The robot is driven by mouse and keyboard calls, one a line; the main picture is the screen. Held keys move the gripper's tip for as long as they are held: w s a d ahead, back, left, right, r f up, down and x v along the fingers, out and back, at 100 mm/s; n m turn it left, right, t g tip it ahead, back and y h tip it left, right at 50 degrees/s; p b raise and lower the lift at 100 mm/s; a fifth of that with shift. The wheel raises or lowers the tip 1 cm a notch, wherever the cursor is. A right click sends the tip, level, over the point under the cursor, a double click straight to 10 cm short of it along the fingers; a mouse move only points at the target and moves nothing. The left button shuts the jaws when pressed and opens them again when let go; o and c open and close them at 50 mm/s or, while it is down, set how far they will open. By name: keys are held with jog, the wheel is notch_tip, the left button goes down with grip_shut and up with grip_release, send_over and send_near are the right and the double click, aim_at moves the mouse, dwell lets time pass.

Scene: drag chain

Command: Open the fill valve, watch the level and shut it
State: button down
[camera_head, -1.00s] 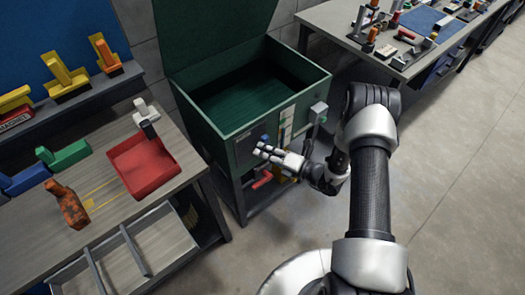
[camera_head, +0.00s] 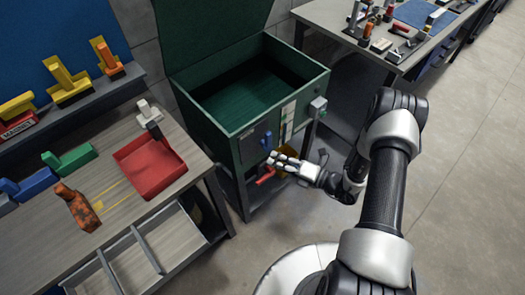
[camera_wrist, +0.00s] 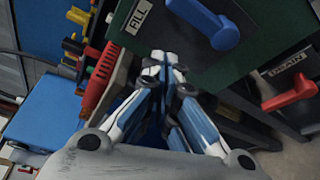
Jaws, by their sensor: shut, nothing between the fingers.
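The green tank (camera_head: 228,131) stands with its lid raised. The blue fill valve lever (camera_head: 267,139) is on its front panel; in the wrist view the lever (camera_wrist: 225,36) shows beside the FILL label, its grip end toward me. The red drain lever (camera_head: 265,175) is lower, and in the wrist view the red lever (camera_wrist: 290,93) shows near the DRAIN label. A pale strip with coloured marks (camera_head: 287,120), perhaps the level gauge, is right of the blue lever. My gripper (camera_head: 272,158) is shut and empty, just below the blue lever and apart from it; its fingertips (camera_wrist: 163,62) also show in the wrist view.
A workbench with a red tray (camera_head: 150,168) and a rusty brown part (camera_head: 78,207) stands left of the tank. Another bench with tools (camera_head: 400,40) is at the upper right. A small grey box (camera_head: 318,104) sits at the tank's right corner. Floor at right is clear.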

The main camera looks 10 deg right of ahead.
jog(key=v, duration=0.3)
jog(key=shift+s+f, duration=0.2)
jog(key=shift+s, duration=0.1)
jog(key=shift+r, duration=0.1)
